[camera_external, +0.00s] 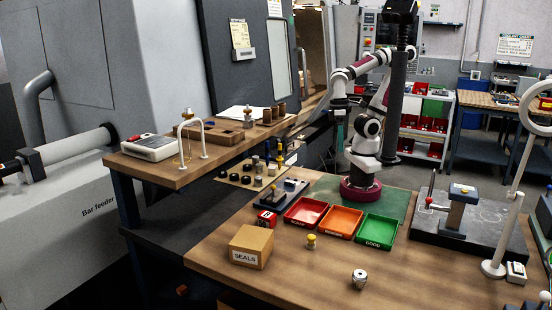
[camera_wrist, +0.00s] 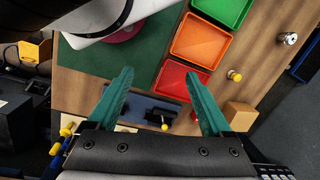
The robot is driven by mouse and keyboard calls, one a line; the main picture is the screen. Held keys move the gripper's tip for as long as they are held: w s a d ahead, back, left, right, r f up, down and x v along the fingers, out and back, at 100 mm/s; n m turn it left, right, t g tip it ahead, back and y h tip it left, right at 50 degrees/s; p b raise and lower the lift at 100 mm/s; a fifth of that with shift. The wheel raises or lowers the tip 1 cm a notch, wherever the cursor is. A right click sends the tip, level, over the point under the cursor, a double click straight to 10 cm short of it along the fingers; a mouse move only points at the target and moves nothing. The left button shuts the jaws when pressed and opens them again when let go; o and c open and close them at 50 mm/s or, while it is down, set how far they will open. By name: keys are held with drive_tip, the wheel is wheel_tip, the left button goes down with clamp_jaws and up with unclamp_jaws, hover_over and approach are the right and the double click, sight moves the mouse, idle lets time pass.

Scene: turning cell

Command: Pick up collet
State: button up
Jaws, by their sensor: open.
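A small silver cylindrical part (camera_external: 359,278) with a dark top, which looks like the collet, stands upright on the front of the wooden bench. It also shows in the wrist view (camera_wrist: 288,39), near the upper right. My gripper (camera_wrist: 157,75) is open, with two teal fingers spread wide and nothing between them. The gripper is high above the bench, well apart from the silver part, beyond the trays in the outside view. Its fingers are small and partly hidden there.
Red (camera_external: 306,212), orange (camera_external: 340,222) and green (camera_external: 380,229) trays lie between my base and the silver part. A yellow-topped piece (camera_external: 311,240) and a SEALS box (camera_external: 251,246) stand left of it. A dark plate with a stand (camera_external: 470,235) is at right. Bench around the silver part is clear.

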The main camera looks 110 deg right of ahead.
sight(357, 272)
drive_tip(key=w+a+f+m+g+y, duration=0.1)
drive_tip(key=w+a+m+y, duration=0.2)
drive_tip(key=a, duration=0.5)
drive_tip(key=w+a+f+m+g+y, duration=0.15)
drive_tip(key=a+y, duration=0.25)
drive_tip(key=a, duration=0.4)
drive_tip(key=w+a+f+m+g+y, duration=0.1)
drive_tip(key=w+a+f+y, duration=0.2)
drive_tip(key=a, duration=0.4)
drive_tip(key=w+a+f+m+t, duration=0.1)
drive_tip(key=w+a+f+m, duration=0.1)
drive_tip(key=f, duration=0.1)
drive_tip(key=w+a+f+m+t+y, duration=0.1)
drive_tip(key=w+a+f+m, duration=0.1)
drive_tip(key=f+m, duration=0.1)
drive_tip(key=w+a+f+m+t, duration=0.1)
drive_tip(key=a+f+m+t, duration=0.1)
drive_tip(key=f, duration=0.2)
drive_tip(key=shift+w+f+y, duration=0.3)
drive_tip(key=shift+w+f, duration=0.1)
drive_tip(key=x, duration=1.5)
drive_tip(key=shift+w+f, duration=0.1)
drive_tip(key=shift+w, duration=0.25)
clamp_jaws()
